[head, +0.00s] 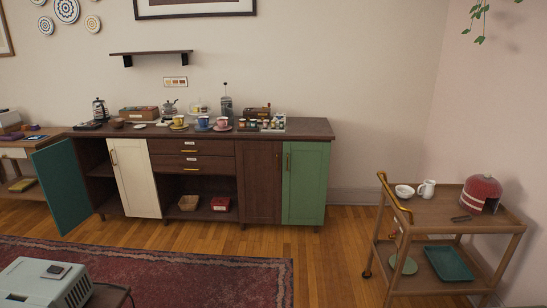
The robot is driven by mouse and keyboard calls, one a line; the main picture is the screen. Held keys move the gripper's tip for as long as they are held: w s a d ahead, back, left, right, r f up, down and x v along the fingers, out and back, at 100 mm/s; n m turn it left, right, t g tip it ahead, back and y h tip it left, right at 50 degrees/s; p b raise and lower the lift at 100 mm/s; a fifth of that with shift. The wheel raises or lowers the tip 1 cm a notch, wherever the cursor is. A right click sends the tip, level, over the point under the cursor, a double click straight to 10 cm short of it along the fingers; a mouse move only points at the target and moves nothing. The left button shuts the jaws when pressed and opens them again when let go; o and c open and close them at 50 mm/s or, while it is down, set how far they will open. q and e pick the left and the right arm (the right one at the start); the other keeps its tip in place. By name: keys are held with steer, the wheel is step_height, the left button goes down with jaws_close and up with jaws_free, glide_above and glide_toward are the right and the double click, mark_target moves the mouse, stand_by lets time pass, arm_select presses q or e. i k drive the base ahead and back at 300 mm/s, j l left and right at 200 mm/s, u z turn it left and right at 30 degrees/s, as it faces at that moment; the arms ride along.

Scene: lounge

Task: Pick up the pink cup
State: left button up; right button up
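The pink cup (222,122) is small in the head view. It stands on a saucer on top of the dark wooden sideboard (300,128) at the back wall, to the right of a blue cup (203,121) and a yellow cup (178,120). The cup appears upright. Its handle is too small to make out clearly. Neither of my grippers shows in the head view, and the sideboard is some distance away across the floor.
A teal door (61,186) stands open at the sideboard's left. A patterned red rug (200,275) covers the floor in front, with bare wood (335,250) to its right. A wooden trolley (440,212) stands at right.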

mark_target(222, 122)
steer(key=i+l+u, duration=0.1)
steer(key=i, duration=1.6)
